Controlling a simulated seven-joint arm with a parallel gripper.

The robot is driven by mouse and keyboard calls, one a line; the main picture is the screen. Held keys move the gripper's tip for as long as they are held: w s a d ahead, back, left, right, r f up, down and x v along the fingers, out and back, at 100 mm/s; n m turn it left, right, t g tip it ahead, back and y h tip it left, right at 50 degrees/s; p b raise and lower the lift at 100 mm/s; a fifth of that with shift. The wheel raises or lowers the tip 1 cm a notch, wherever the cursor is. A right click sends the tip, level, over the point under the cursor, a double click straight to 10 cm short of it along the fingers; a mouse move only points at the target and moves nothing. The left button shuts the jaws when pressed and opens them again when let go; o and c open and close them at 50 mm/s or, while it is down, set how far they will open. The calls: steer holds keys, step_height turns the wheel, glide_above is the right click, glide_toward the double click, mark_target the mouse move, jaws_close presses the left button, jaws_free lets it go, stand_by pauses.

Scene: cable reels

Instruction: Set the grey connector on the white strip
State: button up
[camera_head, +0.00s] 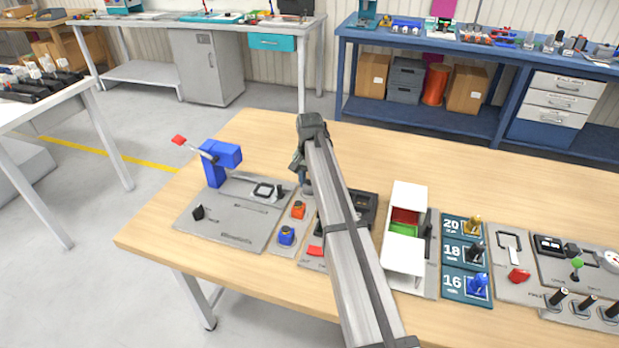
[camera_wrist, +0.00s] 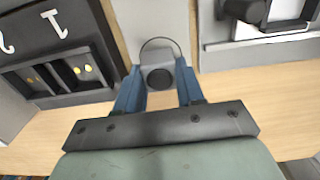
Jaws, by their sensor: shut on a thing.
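My gripper (camera_wrist: 161,84) is shut on the grey connector (camera_wrist: 160,60), a small grey piece with a dark round end, seen between the blue fingers in the wrist view. The white strip (camera_wrist: 150,15) lies under it, and a thin dark ring outline shows around the connector. In the head view the strip (camera_head: 277,250) bears an orange connector (camera_head: 298,209) and a blue connector (camera_head: 287,235) on its nearer part. My gripper is over its far end, with a bit of grey (camera_head: 307,188) below. I cannot tell whether the grey connector touches the strip.
A grey plate (camera_head: 220,222) with a blue lever device (camera_head: 221,160) stands close on the left. A dark panel (camera_wrist: 60,50) with numbers is close on the other side. A white bin unit (camera_head: 405,254) and several panels stand further right. The table's far part (camera_head: 450,165) is clear.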

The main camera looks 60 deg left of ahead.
steer(key=shift+f, duration=0.25)
steer(key=o, duration=1.1)
steer(key=shift+f, duration=0.1)
step_height(320, 180, up, 8)
steer(key=shift+r, duration=0.1)
stand_by(0.3)
